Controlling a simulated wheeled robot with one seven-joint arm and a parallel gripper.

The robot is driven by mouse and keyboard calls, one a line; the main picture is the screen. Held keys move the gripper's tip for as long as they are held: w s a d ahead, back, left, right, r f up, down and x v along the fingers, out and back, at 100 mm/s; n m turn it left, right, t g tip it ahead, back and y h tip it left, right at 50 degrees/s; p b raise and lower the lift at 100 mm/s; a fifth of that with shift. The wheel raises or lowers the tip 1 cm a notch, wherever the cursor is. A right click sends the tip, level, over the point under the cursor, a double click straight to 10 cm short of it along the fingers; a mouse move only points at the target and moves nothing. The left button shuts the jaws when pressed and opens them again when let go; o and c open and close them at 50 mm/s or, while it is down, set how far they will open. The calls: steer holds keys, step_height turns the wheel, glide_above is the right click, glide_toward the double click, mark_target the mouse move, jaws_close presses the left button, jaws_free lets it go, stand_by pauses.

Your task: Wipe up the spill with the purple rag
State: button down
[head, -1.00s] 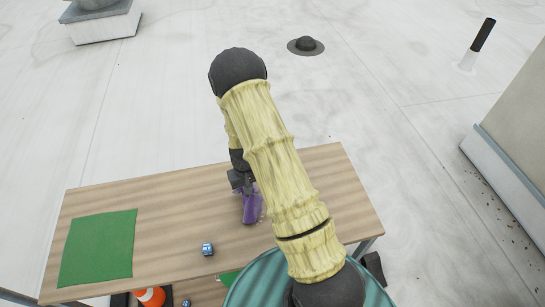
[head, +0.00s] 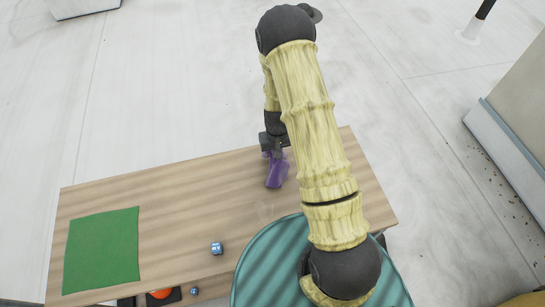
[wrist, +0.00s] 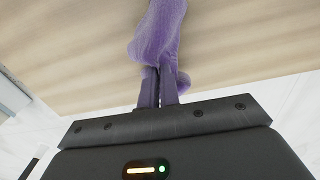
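The purple rag (head: 277,173) hangs from my gripper (head: 274,153) over the far right part of the wooden table (head: 190,195). In the wrist view the rag (wrist: 158,32) is bunched between my gripper's two fingers (wrist: 160,82), which are shut on it. In the head view its lower end is at or just above the tabletop; I cannot tell if it touches. I cannot clearly make out the spill; the arm hides part of the table's right side.
A green mat (head: 102,250) lies on the table's left. A small blue-and-white object (head: 216,248) stands near the front edge. A teal round surface (head: 262,268) is in front at right. The middle of the table is clear.

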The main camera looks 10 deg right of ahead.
steer(key=s+a+r+m+b, duration=0.1)
steer(key=s+b, duration=0.1)
steer(key=s+a+r+m+b, duration=0.1)
steer(key=s+a+m+b, duration=0.1)
steer(key=shift+s+r, duration=0.1)
steer(key=shift+r, duration=0.1)
stand_by(0.4)
steer(key=shift+f, duration=0.1)
step_height(320, 180, down, 9)
steer(key=b, duration=0.7)
